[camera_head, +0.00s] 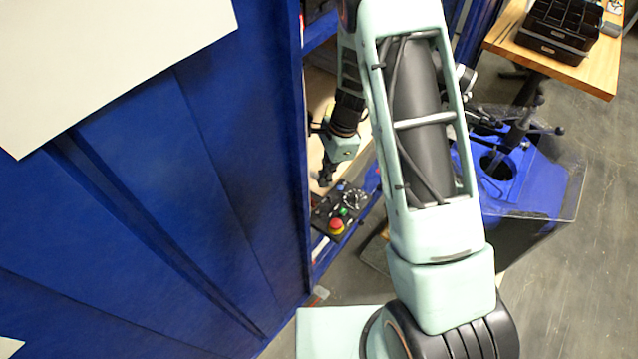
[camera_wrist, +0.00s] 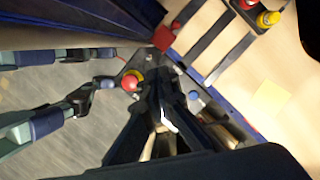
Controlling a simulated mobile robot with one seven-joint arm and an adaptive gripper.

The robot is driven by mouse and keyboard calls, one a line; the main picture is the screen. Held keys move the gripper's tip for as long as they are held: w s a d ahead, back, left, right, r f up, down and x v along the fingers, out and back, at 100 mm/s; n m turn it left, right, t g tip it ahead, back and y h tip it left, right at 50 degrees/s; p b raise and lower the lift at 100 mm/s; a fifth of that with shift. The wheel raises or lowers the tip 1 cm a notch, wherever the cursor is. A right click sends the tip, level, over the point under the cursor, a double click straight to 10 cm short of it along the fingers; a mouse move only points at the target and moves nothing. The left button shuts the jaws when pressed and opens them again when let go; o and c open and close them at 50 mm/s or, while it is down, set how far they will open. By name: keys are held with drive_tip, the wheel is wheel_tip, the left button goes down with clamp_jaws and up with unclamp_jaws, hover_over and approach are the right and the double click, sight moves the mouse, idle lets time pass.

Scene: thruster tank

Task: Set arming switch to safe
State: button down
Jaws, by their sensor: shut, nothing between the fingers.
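A small black control panel (camera_head: 325,213) sits on a blue-edged shelf in the head view. It bears a red button on a yellow base (camera_head: 336,226), a green button (camera_head: 343,212), a blue knob (camera_head: 340,187) and a pale ringed dial (camera_head: 355,200). I cannot tell which control is the arming switch. My gripper (camera_head: 326,177) is shut and empty, pointing down just behind the panel's far end. In the wrist view, my gripper (camera_wrist: 166,90) reaches over the panel between the red button (camera_wrist: 130,83) and the blue knob (camera_wrist: 193,95), hiding the middle. Contact cannot be told.
A blue cabinet wall (camera_head: 200,160) stands close on the left. In the wrist view, dark strips (camera_wrist: 210,35), a red block (camera_wrist: 164,38), a yellow knob (camera_wrist: 268,18) and a yellow note (camera_wrist: 270,97) are near. A wooden table (camera_head: 565,70) stands back right.

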drive_tip(key=shift+w+r, duration=0.2)
drive_tip(key=shift+r, duration=0.45)
drive_tip(key=shift+d, duration=0.1)
